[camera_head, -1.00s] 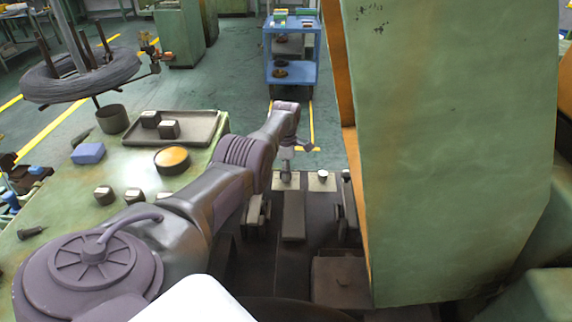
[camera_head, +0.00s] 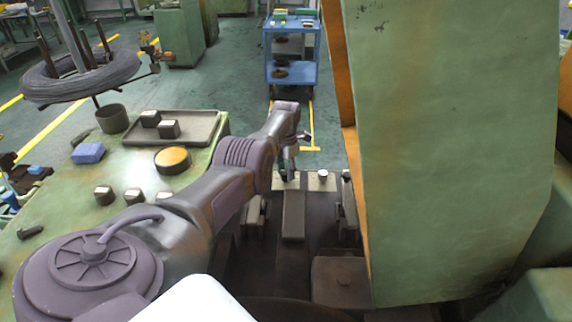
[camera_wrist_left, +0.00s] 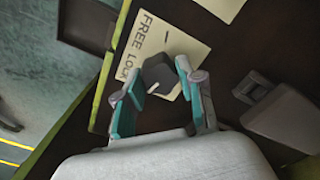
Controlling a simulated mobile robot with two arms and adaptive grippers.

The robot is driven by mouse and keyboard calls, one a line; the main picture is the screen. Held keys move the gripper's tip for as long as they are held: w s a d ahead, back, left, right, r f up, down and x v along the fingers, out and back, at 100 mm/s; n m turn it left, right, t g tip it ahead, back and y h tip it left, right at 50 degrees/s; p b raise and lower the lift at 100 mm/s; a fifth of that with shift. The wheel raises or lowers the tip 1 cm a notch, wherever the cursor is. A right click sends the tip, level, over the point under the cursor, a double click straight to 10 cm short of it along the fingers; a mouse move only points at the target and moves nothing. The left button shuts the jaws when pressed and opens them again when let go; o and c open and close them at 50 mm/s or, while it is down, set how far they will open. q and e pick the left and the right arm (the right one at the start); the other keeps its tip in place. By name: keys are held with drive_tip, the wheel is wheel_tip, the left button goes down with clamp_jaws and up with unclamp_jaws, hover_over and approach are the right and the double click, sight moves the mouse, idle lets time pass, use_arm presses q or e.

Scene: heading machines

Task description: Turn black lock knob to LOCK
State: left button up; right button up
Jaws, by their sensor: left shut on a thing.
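The black lock knob (camera_wrist_left: 158,72) sits on a pale label plate (camera_wrist_left: 188,48) in the left wrist view. The plate reads FREE and LOCK along its left edge. A white mark on the knob is at its lower side, nearer the LOCK word than FREE. My left gripper (camera_wrist_left: 160,72) has its teal fingers on either side of the knob and is shut on it. In the head view my left gripper (camera_head: 288,168) points down at a pale plate (camera_head: 283,184) and hides the knob. My right gripper is not in view.
A second pale plate (camera_head: 322,184) with a small knob lies to the right. A tall green machine panel (camera_head: 445,150) stands close on the right. A green table (camera_head: 125,170) with a tray (camera_head: 190,127) is on the left. A blue cart (camera_head: 292,72) stands behind.

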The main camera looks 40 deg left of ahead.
sight(286, 171)
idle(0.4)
use_arm(q)
drive_tip(key=o, duration=1.1)
drive_tip(key=shift+o, duration=0.2)
wheel_tip(286, 171, up, 12)
drive_tip(key=shift+f, duration=0.1)
wheel_tip(286, 171, down, 12)
drive_tip(key=shift+r, duration=0.1)
idle(0.7)
idle(0.3)
